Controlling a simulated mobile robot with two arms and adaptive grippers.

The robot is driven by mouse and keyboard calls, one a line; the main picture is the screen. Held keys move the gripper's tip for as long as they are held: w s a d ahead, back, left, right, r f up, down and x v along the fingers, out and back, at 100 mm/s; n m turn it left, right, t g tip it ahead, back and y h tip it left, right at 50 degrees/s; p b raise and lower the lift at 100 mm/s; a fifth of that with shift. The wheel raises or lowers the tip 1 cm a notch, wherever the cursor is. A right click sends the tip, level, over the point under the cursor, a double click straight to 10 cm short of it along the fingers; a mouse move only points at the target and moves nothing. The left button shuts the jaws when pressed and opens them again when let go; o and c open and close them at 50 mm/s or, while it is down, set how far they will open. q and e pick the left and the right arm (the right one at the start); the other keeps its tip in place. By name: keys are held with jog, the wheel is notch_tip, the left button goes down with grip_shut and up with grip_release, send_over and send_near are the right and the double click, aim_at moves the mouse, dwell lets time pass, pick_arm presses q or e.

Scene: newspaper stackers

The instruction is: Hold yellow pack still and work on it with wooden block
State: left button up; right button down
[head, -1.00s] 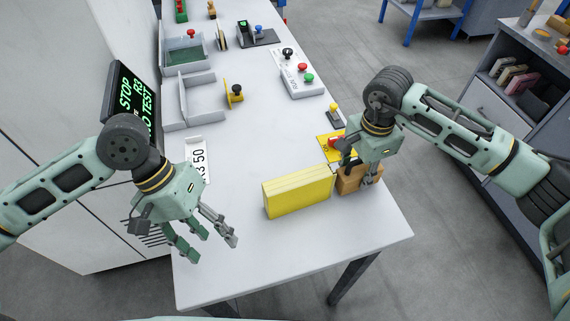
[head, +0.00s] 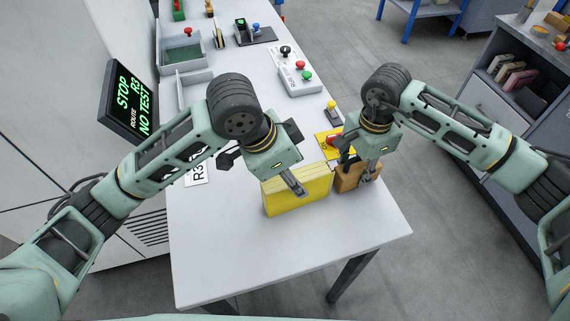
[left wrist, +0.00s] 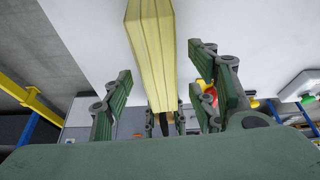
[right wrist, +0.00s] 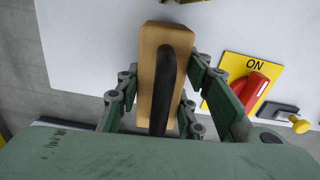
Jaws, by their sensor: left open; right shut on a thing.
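The yellow pack (head: 297,194) stands on edge near the front of the white table. My left gripper (head: 300,187) is over the pack and open. In the left wrist view the pack (left wrist: 152,45) runs between the spread fingers (left wrist: 165,95), with no clear contact. My right gripper (head: 366,176) is shut on the wooden block (head: 345,178), just right of the pack's end. In the right wrist view the block (right wrist: 148,85) with its black handle (right wrist: 165,90) sits between the fingers. The left fingertips are partly hidden in the head view.
A yellow plate marked ON with a red switch (right wrist: 250,90) lies close to my right gripper. The table's front (head: 270,265) is clear.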

aim_at(346, 172)
pick_arm(q)
jog(key=x, duration=0.7)
jog(key=shift+f, duration=0.15)
jog(key=shift+c, duration=0.3)
grip_shut()
dwell(0.6)
jog(key=shift+d, duration=0.1)
pick_arm(e)
jog(key=shift+s+a, duration=0.4)
jog(key=shift+a, duration=0.45)
jog(key=shift+s+a, duration=0.4)
jog(key=shift+a, duration=0.4)
dwell(0.9)
jog(key=shift+w+d, duration=0.3)
jog(key=shift+d, duration=0.3)
jog(key=shift+w+d, duration=0.25)
jog(key=shift+d, duration=0.35)
jog(key=shift+w+d, duration=0.3)
jog(key=shift+d, duration=0.3)
